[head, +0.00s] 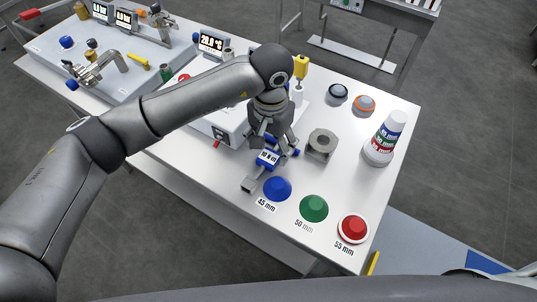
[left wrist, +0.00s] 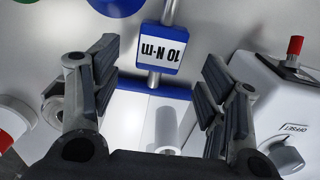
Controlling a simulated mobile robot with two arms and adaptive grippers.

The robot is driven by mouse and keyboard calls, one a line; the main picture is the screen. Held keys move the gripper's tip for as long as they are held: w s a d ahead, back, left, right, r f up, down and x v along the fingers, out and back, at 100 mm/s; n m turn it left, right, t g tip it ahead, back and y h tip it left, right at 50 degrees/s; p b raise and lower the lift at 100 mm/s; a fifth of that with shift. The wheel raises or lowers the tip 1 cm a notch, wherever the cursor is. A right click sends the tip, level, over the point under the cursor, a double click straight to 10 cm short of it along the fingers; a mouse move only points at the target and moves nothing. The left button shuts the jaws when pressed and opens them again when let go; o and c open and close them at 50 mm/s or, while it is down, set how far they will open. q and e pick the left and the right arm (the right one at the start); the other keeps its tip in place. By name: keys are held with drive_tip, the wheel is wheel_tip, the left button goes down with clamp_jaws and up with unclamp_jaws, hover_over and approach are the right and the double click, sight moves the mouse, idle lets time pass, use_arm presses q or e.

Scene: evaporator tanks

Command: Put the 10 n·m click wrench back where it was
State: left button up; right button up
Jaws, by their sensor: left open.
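The 10 N·m click wrench has a blue block with a "10 N·m" label (head: 268,157) and a grey metal end toward the front left. It is at the table's front, behind the blue 45 mm piece. In the left wrist view its label (left wrist: 160,47) reads upside down and its metal shaft runs above and below the block. My left gripper (head: 275,148) points down over the wrench. In the left wrist view its fingers stand wide apart on either side, apart from the labelled block. A blue-edged white part (left wrist: 140,105) lies between them. My right gripper is not in view.
Blue (head: 277,188), green (head: 314,208) and red (head: 352,228) pieces stand along the front edge. A grey block with a hole (head: 320,146) stands right of my gripper, a labelled white cone (head: 384,140) farther right. A white instrument box (head: 222,122) is close on the left.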

sight(271, 153)
use_arm(q)
wheel_tip(271, 153, down, 2)
drive_tip(key=shift+d+f+p, duration=0.1)
drive_tip(key=shift+p, duration=0.3)
drive_tip(key=shift+f, duration=0.5)
drive_tip(key=shift+c, duration=0.4)
drive_tip(key=shift+w, duration=0.1)
drive_tip(key=c, duration=1.4)
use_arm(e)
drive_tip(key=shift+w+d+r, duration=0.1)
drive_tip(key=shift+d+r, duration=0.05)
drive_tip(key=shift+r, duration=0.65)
use_arm(q)
drive_tip(key=shift+r, duration=0.1)
